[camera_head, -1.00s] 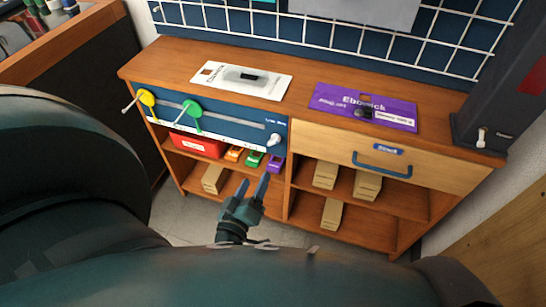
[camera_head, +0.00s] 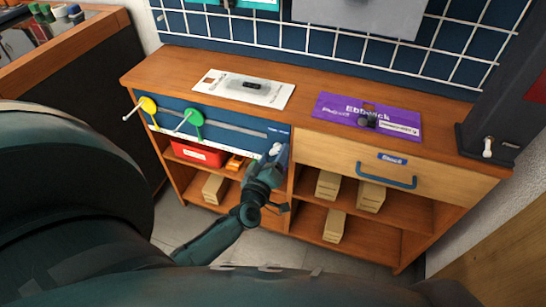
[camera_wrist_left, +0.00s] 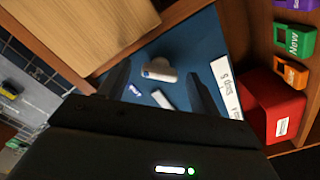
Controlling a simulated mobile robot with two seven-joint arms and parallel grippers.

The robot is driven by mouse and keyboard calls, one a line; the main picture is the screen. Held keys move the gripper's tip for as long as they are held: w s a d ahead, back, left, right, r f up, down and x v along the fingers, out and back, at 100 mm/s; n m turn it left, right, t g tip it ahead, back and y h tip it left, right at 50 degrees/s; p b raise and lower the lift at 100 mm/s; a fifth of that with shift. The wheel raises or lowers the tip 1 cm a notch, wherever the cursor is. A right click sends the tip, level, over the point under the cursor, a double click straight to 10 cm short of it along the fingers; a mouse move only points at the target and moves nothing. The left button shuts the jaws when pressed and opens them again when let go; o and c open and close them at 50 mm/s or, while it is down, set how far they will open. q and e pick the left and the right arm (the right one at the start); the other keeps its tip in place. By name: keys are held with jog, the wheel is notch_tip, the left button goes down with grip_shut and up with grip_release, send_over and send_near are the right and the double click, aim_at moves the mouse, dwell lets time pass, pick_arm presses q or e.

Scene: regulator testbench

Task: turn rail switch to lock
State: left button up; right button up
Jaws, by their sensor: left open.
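The blue rail panel (camera_head: 230,128) is on the cabinet's front left. A small white knob (camera_head: 276,148), which looks like the rail switch, sits at its right end. In the left wrist view the white knob (camera_wrist_left: 158,70) stands out from the blue face, near small white labels. My left gripper (camera_head: 273,160) is in front of this end and hides part of it in the head view. In the left wrist view its fingers (camera_wrist_left: 157,78) are open, one on each side of the knob; contact cannot be told. My right gripper is not in view.
A yellow knob (camera_head: 148,105) and a green knob (camera_head: 192,120) sit along the rail. A red bin (camera_head: 198,153) is on the shelf below. A drawer with a blue handle (camera_head: 386,177) is to the right. White and purple cards lie on top.

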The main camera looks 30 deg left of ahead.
pick_arm(q)
jog(key=shift+c, duration=0.3)
jog(key=c, duration=0.9)
